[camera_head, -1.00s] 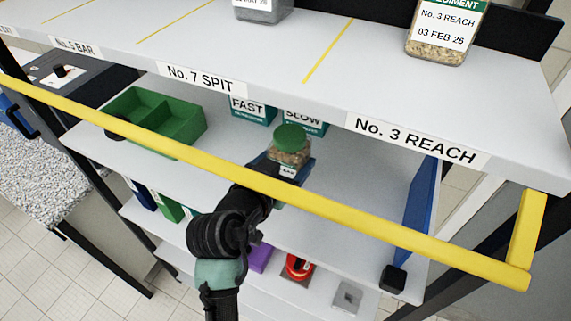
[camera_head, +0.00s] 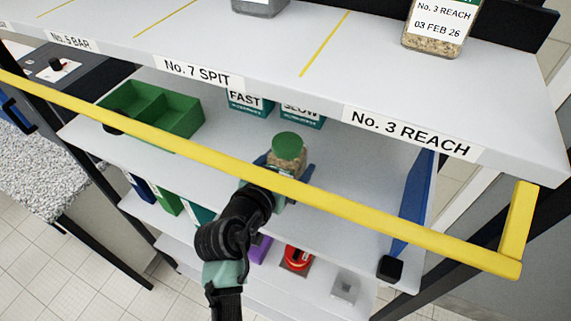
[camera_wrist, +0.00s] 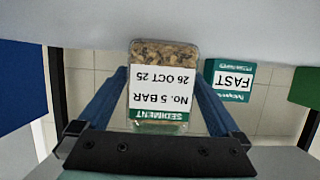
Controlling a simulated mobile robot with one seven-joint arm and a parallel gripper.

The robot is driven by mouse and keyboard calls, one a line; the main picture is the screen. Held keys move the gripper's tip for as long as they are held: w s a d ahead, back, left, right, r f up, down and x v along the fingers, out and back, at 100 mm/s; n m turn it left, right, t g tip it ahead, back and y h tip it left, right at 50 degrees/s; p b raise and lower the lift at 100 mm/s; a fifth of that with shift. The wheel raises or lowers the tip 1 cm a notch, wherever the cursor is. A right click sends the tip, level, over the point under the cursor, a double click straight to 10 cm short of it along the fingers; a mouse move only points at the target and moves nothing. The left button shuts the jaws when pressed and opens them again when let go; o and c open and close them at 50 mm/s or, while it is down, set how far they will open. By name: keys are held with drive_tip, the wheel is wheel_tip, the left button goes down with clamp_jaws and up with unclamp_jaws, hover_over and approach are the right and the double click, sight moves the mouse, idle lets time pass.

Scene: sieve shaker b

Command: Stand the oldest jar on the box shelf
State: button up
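A clear jar of brownish grains with a green lid (camera_head: 287,141) is between my gripper's blue fingers over the middle shelf. In the wrist view, its label reads No. 5 BAR, 26 OCT 25 (camera_wrist: 162,90), upside down in the picture. My gripper (camera_wrist: 161,80) is shut on this jar, a finger along each side. I cannot tell whether the jar's base touches the middle shelf (camera_head: 340,190). On the top shelf stand a jar marked No. 3 REACH, 03 FEB 26 (camera_head: 437,28) and a cut-off jar (camera_head: 262,6) with unreadable label.
A yellow rail (camera_head: 380,219) crosses in front of the shelves, close to my arm. Boxes marked FAST (camera_head: 247,101) and SLOW (camera_head: 301,112) stand behind the held jar. A green divided tray (camera_head: 152,108) is left; a blue panel (camera_head: 414,205) is right. The shelf between jar and panel is clear.

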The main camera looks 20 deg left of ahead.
drive_tip(key=shift+r, duration=0.15)
drive_tip(key=b+v, duration=0.3)
drive_tip(key=v, duration=0.8)
drive_tip(key=shift+s, duration=0.15)
drive_tip(key=shift+s+r, duration=0.1)
drive_tip(key=shift+s, duration=0.3)
